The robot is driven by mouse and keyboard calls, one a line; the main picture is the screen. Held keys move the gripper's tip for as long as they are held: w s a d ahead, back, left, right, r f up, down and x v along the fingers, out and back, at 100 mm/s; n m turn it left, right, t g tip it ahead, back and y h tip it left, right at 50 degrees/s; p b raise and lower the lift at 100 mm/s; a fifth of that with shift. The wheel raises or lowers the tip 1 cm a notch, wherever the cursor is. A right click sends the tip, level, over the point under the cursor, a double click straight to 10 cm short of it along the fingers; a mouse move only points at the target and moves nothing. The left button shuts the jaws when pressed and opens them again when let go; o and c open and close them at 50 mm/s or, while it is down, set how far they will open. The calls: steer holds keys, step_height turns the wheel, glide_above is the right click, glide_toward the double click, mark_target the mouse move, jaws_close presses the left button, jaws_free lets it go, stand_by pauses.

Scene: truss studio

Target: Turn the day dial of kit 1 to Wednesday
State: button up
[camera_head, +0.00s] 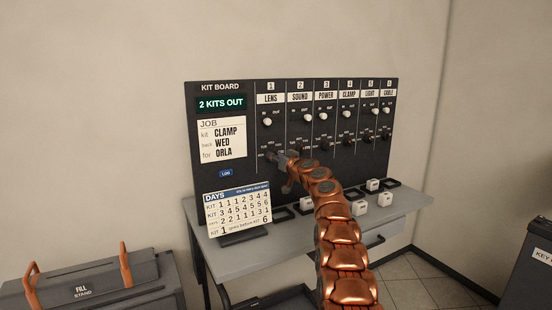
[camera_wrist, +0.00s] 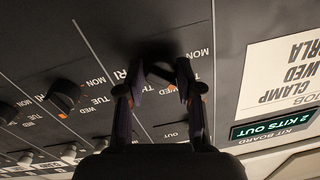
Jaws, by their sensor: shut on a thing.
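The kit 1 day dial sits under the LENS label on the kit board; in the head view my gripper (camera_head: 279,158) covers most of it. In the wrist view, which is upside down, the dark dial (camera_wrist: 158,68) lies between the two fingers of my gripper (camera_wrist: 158,82), which are shut on it from both sides. An orange mark (camera_wrist: 172,88) shows at the dial's lower edge. MON and FRI are legible around it, but the finger hides part of the ring, so I cannot tell surely which day it marks.
The kit 2 dial (camera_wrist: 65,96) is close beside my gripper. The job card (camera_head: 222,139) reads CLAMP, WED, ORLA. A days card (camera_head: 237,207) stands on the grey desk (camera_head: 240,262). White blocks (camera_head: 385,199) and dark trays lie under the board.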

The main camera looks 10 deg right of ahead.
steer(key=shift+a+f+m+b, duration=0.1)
steer(key=shift+m+b, duration=1.2)
steer(key=shift+m, duration=3)
steer(key=o, duration=1.2)
steer(key=shift+c, duration=0.2)
steer(key=shift+s, duration=0.1)
